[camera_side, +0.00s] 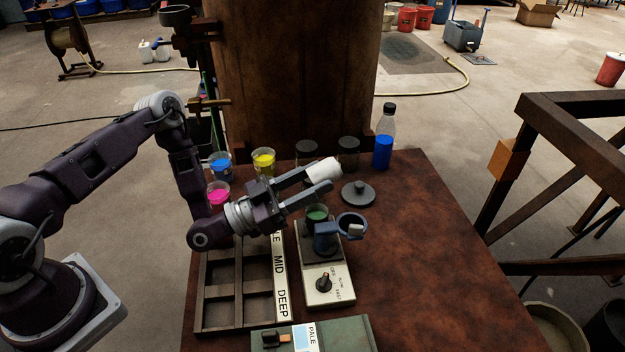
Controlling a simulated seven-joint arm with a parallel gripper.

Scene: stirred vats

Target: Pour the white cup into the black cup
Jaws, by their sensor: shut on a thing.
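My gripper (321,178) reaches to the right over the brown table, its fingers shut on a small white cup (325,169). The white cup is tilted well over, nearly on its side; its mouth and contents cannot be made out. Below the fingers, a dark cup (317,224) with green liquid showing at its top stands on a pale stirrer plate. It looks like the black cup. The white cup is above it and apart from it. No stream of liquid shows between them.
A blue-grey ring holder (350,222) is beside the dark cup. Pink (219,193), blue (220,165) and yellow (264,162) cups stand at the left and back. Two dark jars, a blue bottle (382,152) and a black lid (358,193) are behind. The table's right side is clear.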

